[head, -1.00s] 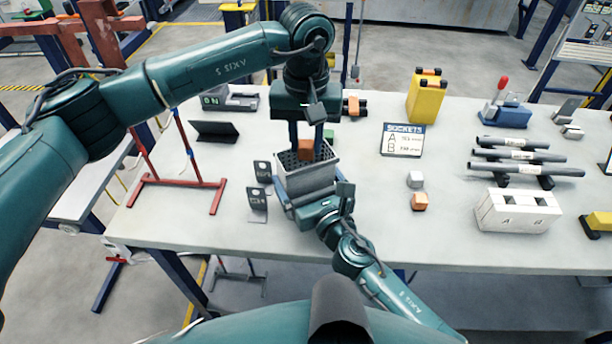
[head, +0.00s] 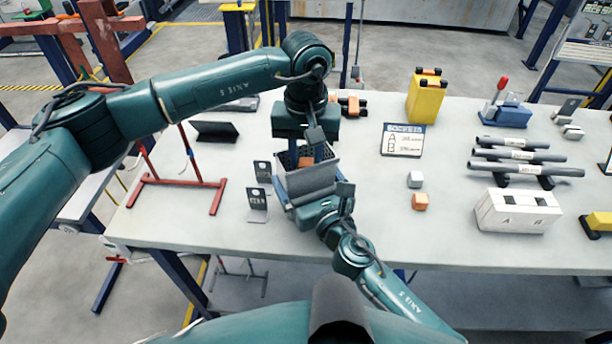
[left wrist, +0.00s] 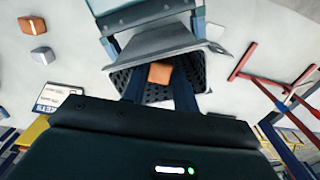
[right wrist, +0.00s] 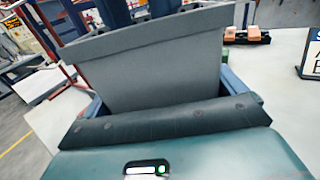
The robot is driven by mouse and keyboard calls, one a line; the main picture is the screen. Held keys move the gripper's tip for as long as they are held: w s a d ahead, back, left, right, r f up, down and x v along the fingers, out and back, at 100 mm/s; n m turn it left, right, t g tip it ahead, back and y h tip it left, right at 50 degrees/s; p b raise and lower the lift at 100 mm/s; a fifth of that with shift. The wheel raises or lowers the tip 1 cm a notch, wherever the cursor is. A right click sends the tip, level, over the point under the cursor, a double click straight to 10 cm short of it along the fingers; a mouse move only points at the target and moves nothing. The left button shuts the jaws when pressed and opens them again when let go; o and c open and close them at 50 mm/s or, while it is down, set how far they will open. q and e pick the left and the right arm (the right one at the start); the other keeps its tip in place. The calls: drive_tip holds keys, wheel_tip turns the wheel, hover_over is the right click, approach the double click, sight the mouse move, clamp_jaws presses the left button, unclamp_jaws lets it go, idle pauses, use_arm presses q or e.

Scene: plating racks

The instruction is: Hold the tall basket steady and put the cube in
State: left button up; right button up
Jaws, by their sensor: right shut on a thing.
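The tall grey basket (head: 310,180) stands on the table with its perforated interior showing in the left wrist view (left wrist: 196,72). My right gripper (head: 318,200) is shut on the basket's near wall, which fills the right wrist view (right wrist: 160,65). My left gripper (head: 307,154) points down into the basket's mouth from above, its fingers apart. An orange cube (head: 306,162) shows inside the basket between these fingers.
Another orange cube (head: 419,201) and a pale grey cube (head: 415,179) lie right of the basket. Small dark signs (head: 257,203) stand close on its left, near a red rack (head: 180,182). A white two-slot block (head: 517,212) stands farther right.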

use_arm(q)
drive_tip(key=o, duration=0.5)
drive_tip(key=shift+c, duration=0.2)
wheel_tip(320, 180, up, 12)
idle(0.4)
use_arm(e)
drive_tip(key=o, duration=0.7)
